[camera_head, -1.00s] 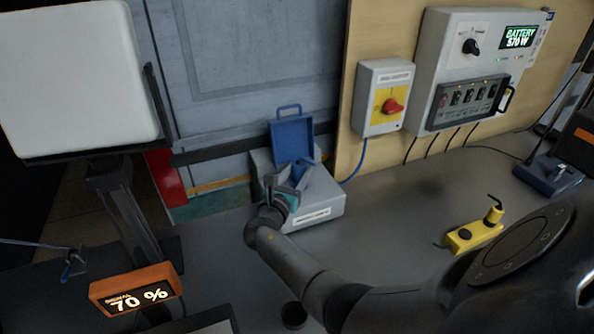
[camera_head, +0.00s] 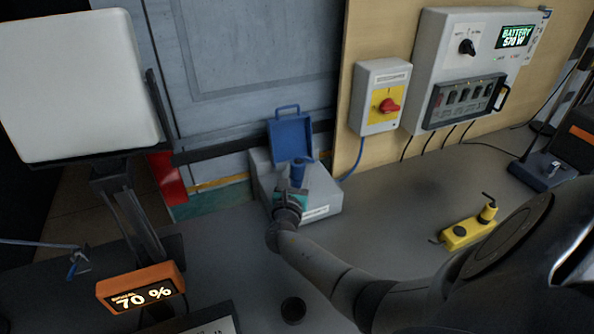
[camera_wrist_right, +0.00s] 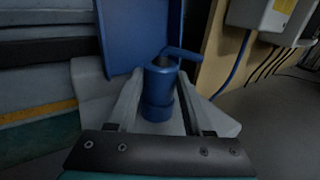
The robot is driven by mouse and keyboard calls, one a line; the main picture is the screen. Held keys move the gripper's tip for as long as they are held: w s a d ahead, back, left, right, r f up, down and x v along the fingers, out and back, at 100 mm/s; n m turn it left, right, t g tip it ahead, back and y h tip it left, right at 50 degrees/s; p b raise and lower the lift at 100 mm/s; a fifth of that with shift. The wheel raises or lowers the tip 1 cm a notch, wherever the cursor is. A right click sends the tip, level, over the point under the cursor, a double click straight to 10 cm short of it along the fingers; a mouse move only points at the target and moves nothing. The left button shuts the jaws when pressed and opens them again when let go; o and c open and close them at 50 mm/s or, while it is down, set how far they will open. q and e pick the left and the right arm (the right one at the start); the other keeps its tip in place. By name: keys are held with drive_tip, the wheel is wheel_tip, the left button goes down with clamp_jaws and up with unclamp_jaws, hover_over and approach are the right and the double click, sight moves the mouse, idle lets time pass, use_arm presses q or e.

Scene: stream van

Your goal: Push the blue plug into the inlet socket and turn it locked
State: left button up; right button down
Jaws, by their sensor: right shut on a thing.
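The inlet is a pale grey box (camera_head: 322,204) on the bench, with its blue lid (camera_head: 290,138) standing open at the back. The blue plug (camera_head: 298,174) stands roughly upright over the box in front of the lid. My right gripper (camera_head: 292,188) is shut on it. In the right wrist view the blue plug (camera_wrist_right: 158,84) sits between the two fingers of my right gripper (camera_wrist_right: 157,104), with a bent blue piece at its top pointing right. My left gripper is not in view.
A red-knobbed isolator (camera_head: 382,97) and a grey power panel (camera_head: 470,75) are on the wall at right. A yellow device (camera_head: 466,232) and a dark cup (camera_head: 293,310) stand on the bench. A white light panel (camera_head: 80,85) and orange display (camera_head: 142,288) are at left.

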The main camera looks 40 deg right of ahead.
drive_tip(key=shift+c, duration=1.1)
unclamp_jaws()
drive_tip(key=p+v, duration=0.2)
drive_tip(key=v, duration=1.3)
drive_tip(key=shift+s+a, duration=0.1)
drive_tip(key=shift+a, duration=0.05)
